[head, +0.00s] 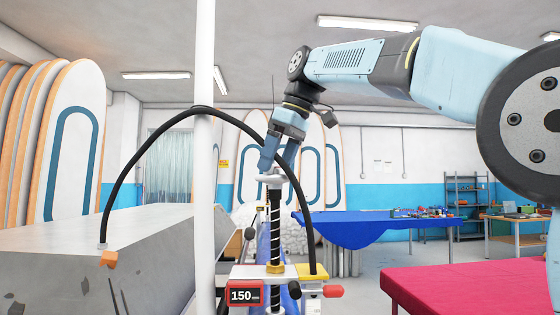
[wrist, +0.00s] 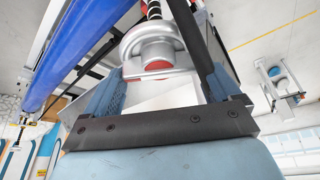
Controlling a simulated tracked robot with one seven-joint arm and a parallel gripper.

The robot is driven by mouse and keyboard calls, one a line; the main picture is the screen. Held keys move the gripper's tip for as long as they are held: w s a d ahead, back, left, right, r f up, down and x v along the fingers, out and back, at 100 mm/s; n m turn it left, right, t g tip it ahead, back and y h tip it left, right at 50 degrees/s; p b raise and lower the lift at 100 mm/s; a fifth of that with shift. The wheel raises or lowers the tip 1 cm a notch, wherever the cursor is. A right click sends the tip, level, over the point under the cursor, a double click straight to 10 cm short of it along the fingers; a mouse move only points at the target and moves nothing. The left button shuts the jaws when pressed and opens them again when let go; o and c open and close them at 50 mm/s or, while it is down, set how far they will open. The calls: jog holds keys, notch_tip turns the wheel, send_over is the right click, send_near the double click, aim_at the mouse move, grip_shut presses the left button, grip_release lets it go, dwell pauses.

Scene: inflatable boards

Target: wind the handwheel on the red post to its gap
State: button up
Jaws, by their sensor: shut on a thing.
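The handwheel (head: 272,178) is a pale silver wheel on top of a black threaded screw (head: 274,222). The exact finger contact is partly hidden.
A white pole (head: 203,170) with a black hose stands close left of the screw. A grey block (head: 60,265) fills the left. A blue-covered table (head: 375,225) and a red-covered table (head: 480,285) stand to the right. Inflatable boards (head: 75,140) lean at the back.

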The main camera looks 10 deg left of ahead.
jog(key=shift+w+d+f+n+g, duration=0.15)
jog(key=shift+n+g, duration=0.25)
jog(key=shift+n, duration=0.5)
jog(key=o, duration=0.8)
jog(key=shift+c, duration=0.2)
jog(key=shift+f, duration=0.1)
jog(key=v, duration=0.8)
